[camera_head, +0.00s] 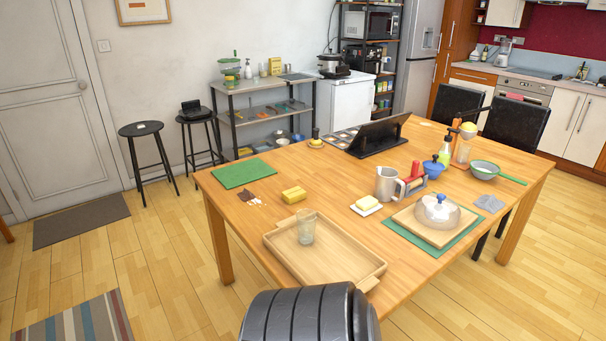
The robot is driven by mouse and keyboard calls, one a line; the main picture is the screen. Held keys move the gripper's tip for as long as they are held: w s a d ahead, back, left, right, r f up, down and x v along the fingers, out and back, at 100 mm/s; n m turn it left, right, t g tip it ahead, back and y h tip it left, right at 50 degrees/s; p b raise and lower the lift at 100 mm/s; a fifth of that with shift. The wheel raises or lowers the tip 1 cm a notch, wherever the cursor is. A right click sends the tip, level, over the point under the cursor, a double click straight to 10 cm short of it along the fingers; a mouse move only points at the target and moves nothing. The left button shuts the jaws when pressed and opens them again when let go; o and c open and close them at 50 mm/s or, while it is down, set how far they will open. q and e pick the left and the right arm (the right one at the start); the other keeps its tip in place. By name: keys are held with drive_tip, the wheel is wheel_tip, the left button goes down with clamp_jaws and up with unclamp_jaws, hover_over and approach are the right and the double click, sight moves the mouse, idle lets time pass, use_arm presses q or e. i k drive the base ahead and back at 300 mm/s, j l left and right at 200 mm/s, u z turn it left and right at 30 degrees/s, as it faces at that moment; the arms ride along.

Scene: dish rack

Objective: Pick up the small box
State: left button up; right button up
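I cannot tell for certain which thing is the small box. A small yellow block (293,195), perhaps a sponge, lies on the wooden table left of centre, behind the tray. A small yellow box-like item (275,66) stands on top of the metal shelf by the wall. A black box-like item (191,108) sits on a black stool. Neither of my grippers shows in the head view. A dark ribbed part at the bottom centre looks like part of my own body and covers the table's near edge.
The wooden table (335,185) holds a tray (335,268) with a glass (306,226), a green mat (243,173), a jug (387,184), a board with a domed lid (438,210), and a green-handled strainer (484,170). Black chairs (515,122) stand behind at right.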

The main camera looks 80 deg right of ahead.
sight(297, 194)
drive_tip(key=i+l+z, duration=0.15)
drive_tip(key=i+z, duration=0.55)
drive_tip(key=z, duration=0.2)
drive_tip(key=i+j+z, duration=0.15)
drive_tip(key=i+z, duration=0.3)
drive_tip(key=k, duration=0.05)
